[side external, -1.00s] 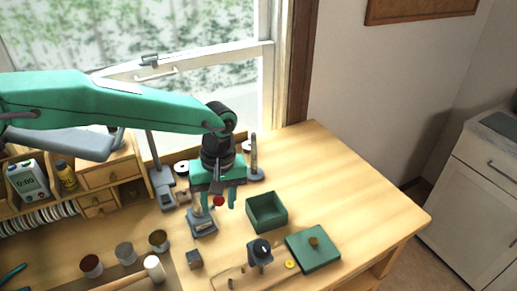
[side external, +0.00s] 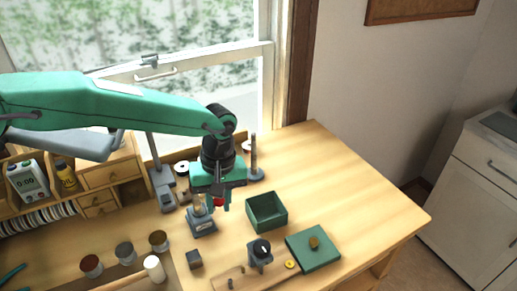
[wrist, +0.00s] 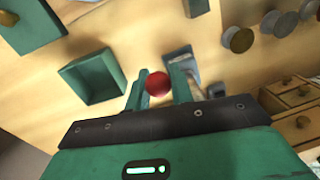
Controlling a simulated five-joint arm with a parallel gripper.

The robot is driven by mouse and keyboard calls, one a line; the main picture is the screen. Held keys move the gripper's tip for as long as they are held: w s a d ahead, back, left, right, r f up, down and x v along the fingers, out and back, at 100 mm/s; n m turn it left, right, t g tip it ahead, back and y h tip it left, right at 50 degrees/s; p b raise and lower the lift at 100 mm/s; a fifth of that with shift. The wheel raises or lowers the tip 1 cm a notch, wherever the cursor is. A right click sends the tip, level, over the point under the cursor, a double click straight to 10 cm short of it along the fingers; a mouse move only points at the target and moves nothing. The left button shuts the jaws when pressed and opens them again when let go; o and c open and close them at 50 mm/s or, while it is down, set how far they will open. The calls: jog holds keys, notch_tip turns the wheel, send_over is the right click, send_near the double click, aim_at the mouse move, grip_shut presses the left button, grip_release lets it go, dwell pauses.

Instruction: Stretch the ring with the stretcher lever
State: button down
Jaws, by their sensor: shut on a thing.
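The ring stretcher (side external: 202,226) has a grey base and a pale, tapered post and stands upright on the bench. A small tan band near its top may be the ring, but it is too small to be sure. The lever's red ball knob (side external: 219,202) is beside the post. My gripper (side external: 220,206) points down with its fingers closed around this knob. In the wrist view, the red knob (wrist: 157,84) sits between my two green fingers (wrist: 157,90). The stretcher's grey base (wrist: 180,58) shows just behind them. The lever's shaft is mostly hidden.
An open green box (side external: 267,215) stands right of the stretcher, with a green lid (side external: 313,250) in front. A dark clamp-like tool (side external: 260,253) and a small grey block (side external: 194,259) stand nearer. Several pots are at the left front. The bench's right side is clear.

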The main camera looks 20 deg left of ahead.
jog(key=shift+s+d+f, duration=0.2)
jog(key=shift+s, duration=0.05)
jog(key=shift+s+d+f, duration=0.65)
jog(key=shift+f, duration=0.25)
jog(key=f, duration=0.1)
jog(key=s+d+f, duration=0.1)
jog(key=f, duration=0.1)
jog(key=shift+s, duration=0.1)
jog(key=shift+s+d+f, duration=0.1)
jog(key=shift+d+f, duration=0.05)
jog(key=shift+f, duration=0.45)
jog(key=shift+d+f, duration=0.1)
jog(key=shift+f, duration=0.45)
jog(key=shift+r, duration=0.2)
jog(key=c, duration=1.3)
grip_release()
jog(key=shift+w+d+r, duration=0.1)
jog(key=shift+w+r, duration=0.05)
jog(key=shift+r, duration=1.15)
jog(key=shift+w+d+r, duration=0.1)
jog(key=shift+r, duration=1.15)
jog(key=shift+w+d+r, duration=0.1)
jog(key=shift+w+r, duration=0.05)
jog(key=shift+r, duration=1.15)
